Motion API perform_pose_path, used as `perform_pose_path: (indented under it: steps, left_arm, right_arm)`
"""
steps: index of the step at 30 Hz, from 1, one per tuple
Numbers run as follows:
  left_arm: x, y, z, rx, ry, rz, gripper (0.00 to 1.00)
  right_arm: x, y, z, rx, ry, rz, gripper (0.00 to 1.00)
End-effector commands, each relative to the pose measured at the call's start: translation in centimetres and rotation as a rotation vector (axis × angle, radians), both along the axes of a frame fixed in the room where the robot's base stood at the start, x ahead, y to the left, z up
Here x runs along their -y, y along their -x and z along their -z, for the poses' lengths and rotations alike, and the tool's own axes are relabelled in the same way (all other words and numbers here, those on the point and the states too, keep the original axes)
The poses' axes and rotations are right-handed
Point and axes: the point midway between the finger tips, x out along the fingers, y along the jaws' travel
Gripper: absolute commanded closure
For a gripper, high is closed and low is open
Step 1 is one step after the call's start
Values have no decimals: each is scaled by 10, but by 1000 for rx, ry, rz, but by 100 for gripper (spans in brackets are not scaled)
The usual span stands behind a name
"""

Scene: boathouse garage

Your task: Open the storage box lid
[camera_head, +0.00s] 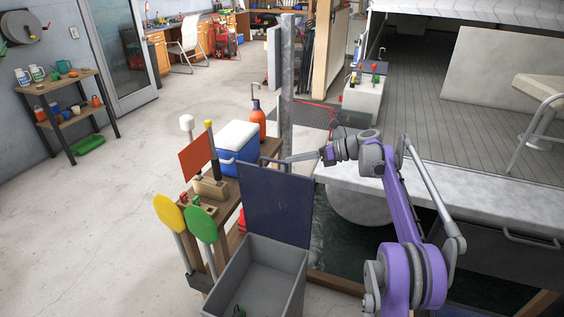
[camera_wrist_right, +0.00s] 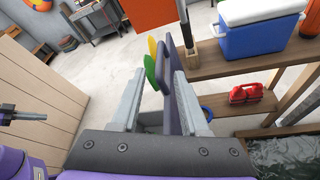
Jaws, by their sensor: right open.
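The storage box (camera_head: 258,276) is a grey open-topped bin at the bottom centre of the head view. Its dark blue lid (camera_head: 275,208) stands upright at the back, and the grey inside shows. A small green thing lies low inside. My right gripper (camera_head: 290,160) is just above the lid's top edge, reaching in from the right. In the right wrist view my gripper (camera_wrist_right: 160,78) is open, and the dark lid (camera_wrist_right: 172,95) shows edge-on between its fingers, nearer the right finger. I cannot tell whether they touch. My left gripper is not in the head view.
A wooden shelf with a blue and white cooler (camera_head: 238,142) and an orange bottle (camera_head: 257,122) stands behind the box. Yellow (camera_head: 169,213) and green (camera_head: 202,224) paddles stand left of it. A metal post (camera_head: 287,85) rises behind. A grey counter lies right; open floor left.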

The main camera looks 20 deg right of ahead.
Motion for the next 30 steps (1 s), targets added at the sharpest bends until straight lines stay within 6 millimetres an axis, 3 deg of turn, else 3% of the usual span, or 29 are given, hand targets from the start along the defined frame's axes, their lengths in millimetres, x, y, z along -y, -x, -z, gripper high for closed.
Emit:
perform_pose_path:
  steps: [4,11,25,30]
  left_arm:
    - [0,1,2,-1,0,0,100]
    - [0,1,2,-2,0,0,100]
    - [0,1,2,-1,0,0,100]
    - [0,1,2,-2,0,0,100]
  right_arm:
    - [22,10,-8,0,0,2,55]
    - [33,17,-13,1,0,0,55]
    - [31,18,-14,6,10,-4,55]
    - [6,36,-15,89,148,-61,55]
